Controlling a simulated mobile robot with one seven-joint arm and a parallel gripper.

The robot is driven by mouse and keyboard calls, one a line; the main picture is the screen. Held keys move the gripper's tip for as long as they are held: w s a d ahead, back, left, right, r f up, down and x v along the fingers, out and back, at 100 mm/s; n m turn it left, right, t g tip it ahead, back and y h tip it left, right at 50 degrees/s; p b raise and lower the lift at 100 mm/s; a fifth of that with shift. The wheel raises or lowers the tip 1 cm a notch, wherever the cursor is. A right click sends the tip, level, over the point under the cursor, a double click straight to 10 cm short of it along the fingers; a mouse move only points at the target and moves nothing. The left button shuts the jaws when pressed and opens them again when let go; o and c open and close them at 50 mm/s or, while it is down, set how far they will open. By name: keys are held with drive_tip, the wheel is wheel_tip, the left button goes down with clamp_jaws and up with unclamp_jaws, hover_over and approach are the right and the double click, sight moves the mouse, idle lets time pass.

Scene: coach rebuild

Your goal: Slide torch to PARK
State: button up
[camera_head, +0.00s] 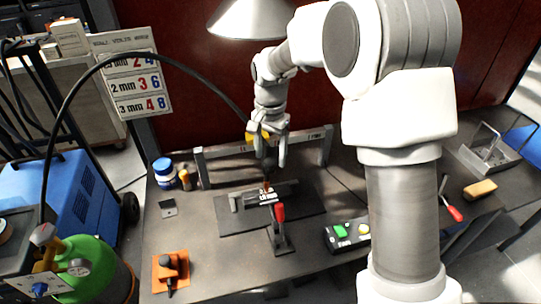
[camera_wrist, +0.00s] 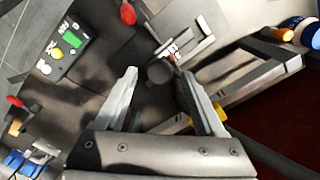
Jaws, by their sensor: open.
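The torch (camera_head: 266,178) hangs from the cross rail over the bench, its tip above a small workpiece. A yellow part (camera_head: 252,137) shows at the rail, and a black hose arcs to it from the left. My gripper (camera_head: 274,163) points down in front of the rail, close to the torch, its fingers apart. In the wrist view my gripper (camera_wrist: 158,78) is open, with a dark round body between or just beyond its fingertips. I cannot tell whether they touch it. Small lettering on the right of the rail (camera_head: 315,138) is too small to read surely; my gripper hides part of the torch.
A red-handled clamp (camera_head: 280,213) stands in front of the workpiece. A control box (camera_head: 346,234) with green and yellow buttons lies at the bench front.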

drive_tip(key=shift+f, duration=0.65)
clamp_jaws()
idle(1.0)
